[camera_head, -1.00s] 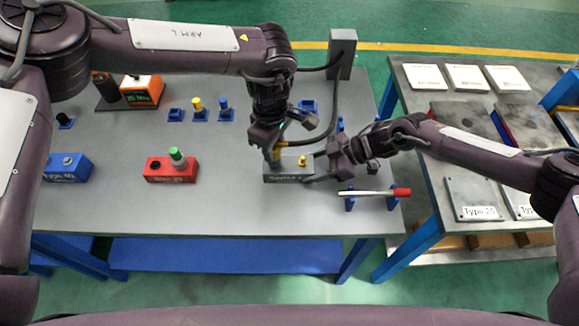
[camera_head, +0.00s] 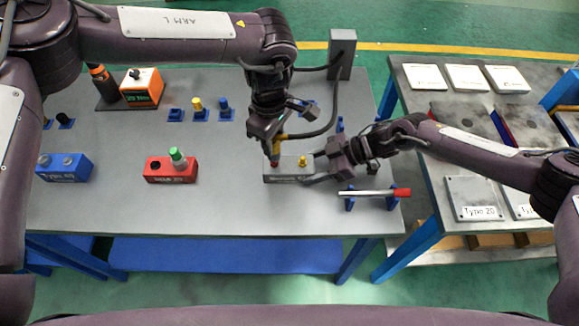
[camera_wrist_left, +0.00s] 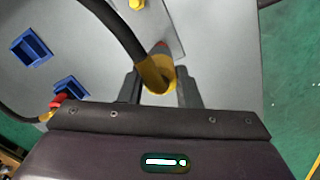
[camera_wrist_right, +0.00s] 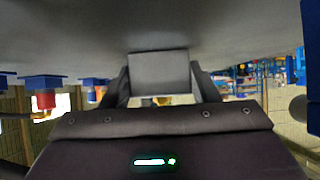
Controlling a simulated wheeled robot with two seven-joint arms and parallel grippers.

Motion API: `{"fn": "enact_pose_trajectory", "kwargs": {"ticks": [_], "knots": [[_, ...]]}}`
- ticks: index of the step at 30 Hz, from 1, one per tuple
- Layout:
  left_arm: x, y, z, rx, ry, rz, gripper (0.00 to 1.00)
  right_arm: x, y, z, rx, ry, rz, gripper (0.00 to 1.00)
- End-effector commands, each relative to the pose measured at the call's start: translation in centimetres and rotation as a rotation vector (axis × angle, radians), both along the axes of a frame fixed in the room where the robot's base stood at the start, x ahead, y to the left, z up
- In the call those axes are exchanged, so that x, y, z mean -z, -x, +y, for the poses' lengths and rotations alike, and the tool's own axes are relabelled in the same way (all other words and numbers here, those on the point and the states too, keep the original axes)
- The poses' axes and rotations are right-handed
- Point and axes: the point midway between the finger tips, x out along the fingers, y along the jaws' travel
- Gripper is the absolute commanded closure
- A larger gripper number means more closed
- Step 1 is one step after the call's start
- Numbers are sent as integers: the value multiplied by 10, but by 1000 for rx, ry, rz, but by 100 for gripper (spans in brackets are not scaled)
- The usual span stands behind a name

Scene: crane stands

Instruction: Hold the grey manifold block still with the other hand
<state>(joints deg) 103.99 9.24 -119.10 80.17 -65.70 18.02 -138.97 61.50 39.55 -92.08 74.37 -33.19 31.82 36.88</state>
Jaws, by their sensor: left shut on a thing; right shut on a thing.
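The grey manifold block (camera_head: 283,178) sits near the right end of the grey bench, with a yellow fitting (camera_head: 302,161) upright on its top. My right gripper (camera_head: 316,169) is shut on the block's right end. In the right wrist view the block (camera_wrist_right: 160,75) fills the space between the fingers. My left gripper (camera_head: 272,143) is above the block's left part, shut on a yellow tool (camera_wrist_left: 158,75) with a black hose. A red tip (camera_head: 275,161) shows below it, over the block's top. Whether that tip touches the block is hidden.
A red block (camera_head: 170,172) with a green-topped part and a blue block (camera_head: 65,170) stand to the left. A red-ended rod (camera_head: 370,193) lies on blue holders at front right. A grey post (camera_head: 342,55) stands at the back. The bench middle is clear.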

Motion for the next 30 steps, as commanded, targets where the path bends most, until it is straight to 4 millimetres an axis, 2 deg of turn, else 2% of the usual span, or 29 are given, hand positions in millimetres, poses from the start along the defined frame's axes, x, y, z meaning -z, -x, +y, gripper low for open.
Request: {"fn": "enact_pose_trajectory", "kwargs": {"ticks": [15, 22, 23, 28, 30], "knots": [[-26, 0, 0, 0, 0, -1, 95, 0, -1, 0, 2, 0, -1, 77], [-26, 0, 0, 0, 0, 0, 95, 0, -1, 0, 2, 0, -1, 77], [-26, 0, 0, 0, 0, 0, 95, 0, -1, 0, 2, 0, -1, 43], [-26, 0, 0, 0, 0, 0, 95, 0, -1, 0, 2, 0, -1, 21], [-26, 0, 0, 0, 0, 0, 95, 0, -1, 0, 2, 0, -1, 20]]}}
